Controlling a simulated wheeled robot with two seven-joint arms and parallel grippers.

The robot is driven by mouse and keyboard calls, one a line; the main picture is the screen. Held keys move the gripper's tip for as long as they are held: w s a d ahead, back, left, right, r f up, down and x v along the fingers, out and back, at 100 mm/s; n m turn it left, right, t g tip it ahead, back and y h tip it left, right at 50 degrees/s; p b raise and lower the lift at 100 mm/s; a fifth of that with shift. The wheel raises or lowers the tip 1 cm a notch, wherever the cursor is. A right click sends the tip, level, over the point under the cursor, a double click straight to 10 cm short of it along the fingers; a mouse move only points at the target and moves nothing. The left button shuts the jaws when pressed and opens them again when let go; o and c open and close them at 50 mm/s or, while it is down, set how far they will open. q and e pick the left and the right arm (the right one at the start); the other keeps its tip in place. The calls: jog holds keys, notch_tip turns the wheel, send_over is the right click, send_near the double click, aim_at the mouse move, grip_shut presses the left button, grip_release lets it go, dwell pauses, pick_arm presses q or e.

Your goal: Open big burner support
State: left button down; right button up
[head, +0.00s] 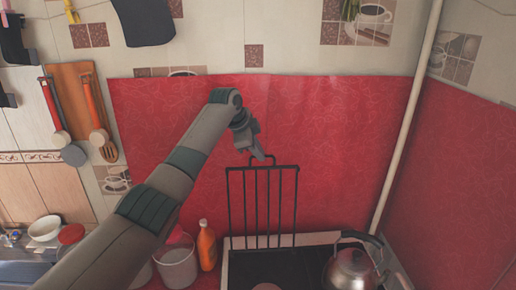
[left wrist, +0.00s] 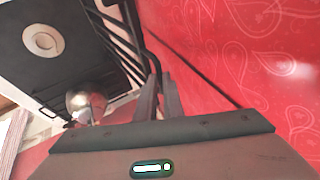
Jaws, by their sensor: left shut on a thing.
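The big burner support (head: 262,205) is a dark metal grate. In the head view it stands roughly upright at the back of the stove (head: 285,268), close to the red wall covering. My left gripper (head: 260,155) is at the loop on its top edge and is shut on it. In the left wrist view the two fingers (left wrist: 160,98) meet at a dark bar of the support (left wrist: 128,35). The stove top with a round burner (left wrist: 43,40) shows at the upper left there. My right gripper is in neither view.
A metal kettle (head: 352,268) stands at the stove's right front; it also shows in the left wrist view (left wrist: 87,100). An orange bottle (head: 207,246) and a pale bucket (head: 177,265) stand left of the stove. A pipe (head: 408,115) runs up the corner.

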pick_arm(q)
jog(key=shift+w+a+r, duration=0.1)
jog(key=shift+w+r, duration=0.15)
jog(key=shift+r, duration=0.25)
jog(key=c, duration=2)
grip_release()
jog(key=shift+w, duration=0.1)
jog(key=shift+o, duration=0.5)
jog(key=shift+w+f, duration=0.25)
jog(key=shift+f, duration=0.15)
jog(key=shift+s, duration=0.2)
jog(key=shift+r, duration=0.1)
